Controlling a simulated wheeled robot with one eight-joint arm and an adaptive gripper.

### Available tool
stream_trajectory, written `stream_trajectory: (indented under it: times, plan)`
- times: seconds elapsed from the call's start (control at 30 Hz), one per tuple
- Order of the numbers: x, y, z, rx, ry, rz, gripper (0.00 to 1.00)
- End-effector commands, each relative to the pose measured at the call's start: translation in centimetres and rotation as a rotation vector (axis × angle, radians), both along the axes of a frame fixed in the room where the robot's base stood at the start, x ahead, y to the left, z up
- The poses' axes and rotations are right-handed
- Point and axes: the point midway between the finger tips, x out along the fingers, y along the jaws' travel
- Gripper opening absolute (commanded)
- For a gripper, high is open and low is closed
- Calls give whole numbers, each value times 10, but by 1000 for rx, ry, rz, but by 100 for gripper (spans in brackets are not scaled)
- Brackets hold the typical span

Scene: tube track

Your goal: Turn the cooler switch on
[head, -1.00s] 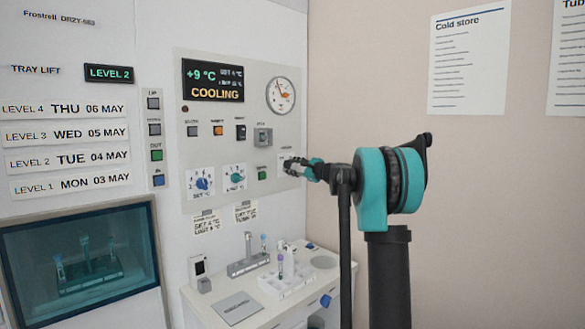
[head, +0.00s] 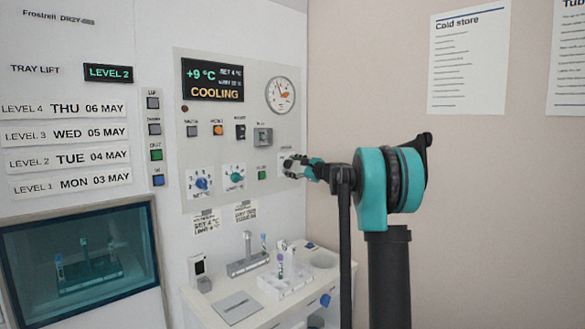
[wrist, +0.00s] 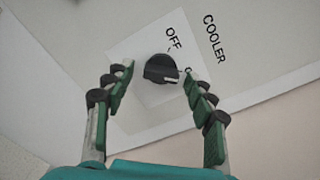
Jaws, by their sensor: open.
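The cooler switch (wrist: 161,69) is a black round knob on a white square plate, marked COOLER, in the wrist view. OFF is printed above it, and a second label starting with O is partly hidden by my right finger. A pale mark on the knob's right side points towards that second label. My gripper (wrist: 157,75) is open, with one green-padded finger on each side of the knob. I cannot tell whether the fingers touch it. In the head view my gripper (head: 296,167) is at the panel's right edge and covers most of the switch.
The control panel (head: 215,137) has a display (head: 213,80) reading +9 °C and COOLING, a gauge (head: 280,95), two dials and several buttons close to the switch. Below, a counter (head: 215,303) holds a white tube rack (head: 282,284).

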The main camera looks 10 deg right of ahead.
Motion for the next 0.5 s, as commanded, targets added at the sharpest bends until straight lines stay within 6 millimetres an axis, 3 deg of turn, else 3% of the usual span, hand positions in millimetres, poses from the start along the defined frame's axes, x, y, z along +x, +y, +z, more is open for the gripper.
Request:
stream_trajectory:
  times: [0.17,0.5]
  plan:
    - [-13,-10,0,0,0,-1,55]
    - [-68,-51,0,0,0,-4,55]
